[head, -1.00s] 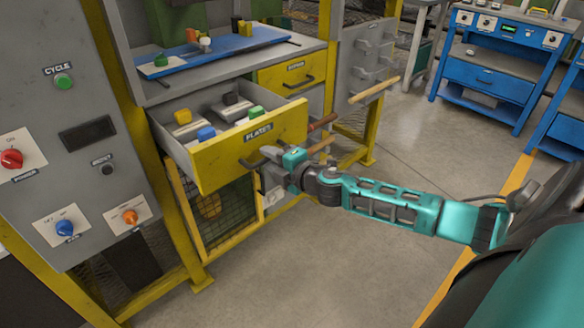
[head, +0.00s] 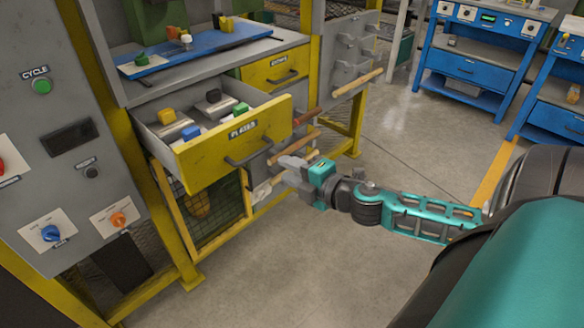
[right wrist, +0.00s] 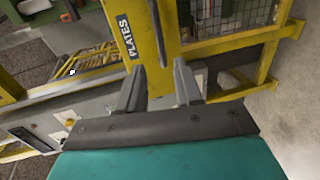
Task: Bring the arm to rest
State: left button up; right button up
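My right arm comes in from the right in the head view, with its teal and grey links in front of the machine. My right gripper (head: 280,172) is just to the right of and below the handle of the open yellow PLATES drawer (head: 215,157), apart from it. In the right wrist view the two grey fingers (right wrist: 160,85) stand apart with nothing between them, and the drawer front (right wrist: 148,30) lies beyond them. My left gripper is not in view.
The drawer holds several plates with coloured knobs. Turned wood rods (head: 357,83) stick out to the right of it. A control panel (head: 60,170) stands at the left. A blue workbench (head: 470,62) stands at the back right. The floor (head: 330,260) below the arm is clear.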

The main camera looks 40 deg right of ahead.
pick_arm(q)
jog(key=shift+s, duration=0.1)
pick_arm(e)
jog(key=shift+s, duration=0.1)
pick_arm(q)
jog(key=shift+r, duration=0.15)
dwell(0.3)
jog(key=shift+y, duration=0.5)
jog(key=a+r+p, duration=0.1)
jog(key=p, duration=0.1)
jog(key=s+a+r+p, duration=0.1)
jog(key=p, duration=0.2)
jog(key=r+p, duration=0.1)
jog(key=p, duration=0.2)
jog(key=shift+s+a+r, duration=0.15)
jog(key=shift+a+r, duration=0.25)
pick_arm(e)
jog(key=s+a+f+m+g, duration=0.2)
jog(key=s+a+f+m, duration=0.2)
jog(key=s+a+m, duration=0.2)
jog(key=s+a+f+m+g+y, duration=0.1)
jog(key=s+a+f+m, duration=0.3)
jog(key=a+m, duration=0.6)
jog(key=s+a+g, duration=0.1)
jog(key=s+a, duration=0.1)
jog(key=shift+s+a+g, duration=0.2)
jog(key=shift+s+g, duration=0.15)
jog(key=shift+g, duration=0.05)
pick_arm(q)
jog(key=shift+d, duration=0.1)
